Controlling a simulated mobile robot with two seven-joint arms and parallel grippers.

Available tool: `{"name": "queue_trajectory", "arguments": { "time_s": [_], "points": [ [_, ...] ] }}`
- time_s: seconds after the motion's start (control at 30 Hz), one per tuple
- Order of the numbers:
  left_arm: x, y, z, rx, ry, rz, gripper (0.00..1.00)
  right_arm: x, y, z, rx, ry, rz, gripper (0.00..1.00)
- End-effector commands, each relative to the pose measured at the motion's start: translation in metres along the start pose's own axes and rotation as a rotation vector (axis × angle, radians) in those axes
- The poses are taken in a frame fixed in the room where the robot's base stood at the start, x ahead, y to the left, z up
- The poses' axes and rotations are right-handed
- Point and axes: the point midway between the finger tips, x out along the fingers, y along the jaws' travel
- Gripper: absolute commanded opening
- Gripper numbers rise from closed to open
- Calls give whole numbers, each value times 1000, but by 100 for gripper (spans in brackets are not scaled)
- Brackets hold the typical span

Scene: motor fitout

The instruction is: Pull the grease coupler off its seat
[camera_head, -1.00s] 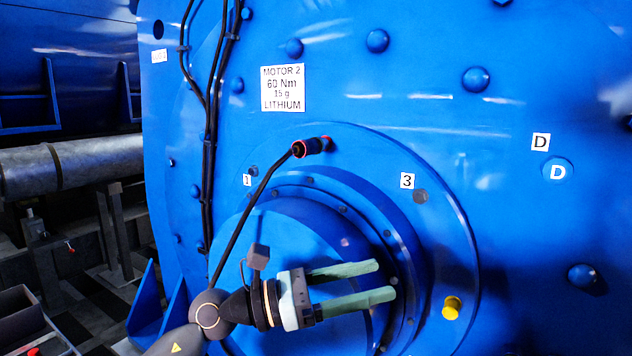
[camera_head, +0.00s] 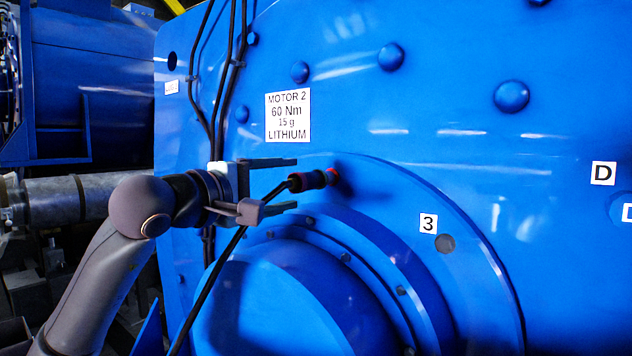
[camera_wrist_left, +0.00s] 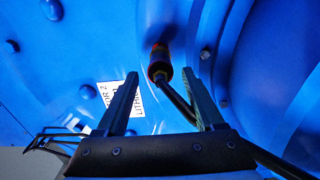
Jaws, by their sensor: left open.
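The grease coupler (camera_head: 312,180), a dark cylinder with red rings, sits on its red seat fitting (camera_head: 333,176) on the blue motor face. A black hose (camera_head: 216,275) runs from its rear end down to the left. My left gripper (camera_head: 296,183) is open, its two fingers pointing right with the tips near the coupler's hose end. In the left wrist view the coupler (camera_wrist_left: 159,60) lies just beyond and between the open fingertips (camera_wrist_left: 160,73). The hose passes by the right-hand finger there. No contact is visible. My right gripper is not in view.
The blue motor face (camera_head: 450,120) has rounded bolt heads and a label plate (camera_head: 288,116) reading MOTOR 2. Black cables (camera_head: 222,100) run down its left side behind my left arm. A plugged hole by label 3 (camera_head: 428,223) lies at lower right.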

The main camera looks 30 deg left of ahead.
Motion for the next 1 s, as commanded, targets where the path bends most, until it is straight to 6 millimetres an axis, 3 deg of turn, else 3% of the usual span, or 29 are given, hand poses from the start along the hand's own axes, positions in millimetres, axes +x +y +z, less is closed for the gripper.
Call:
{"name": "queue_trajectory", "arguments": {
  "time_s": [0.27,0.7,1.0],
  "points": [
    [9,1,0,-4,-3,-1,70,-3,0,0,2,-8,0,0],
    [68,2,1,-3,-2,-4,70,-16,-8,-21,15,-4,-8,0],
    [89,0,1,-3,-2,-2,70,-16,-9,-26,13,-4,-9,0]
  ]
}}
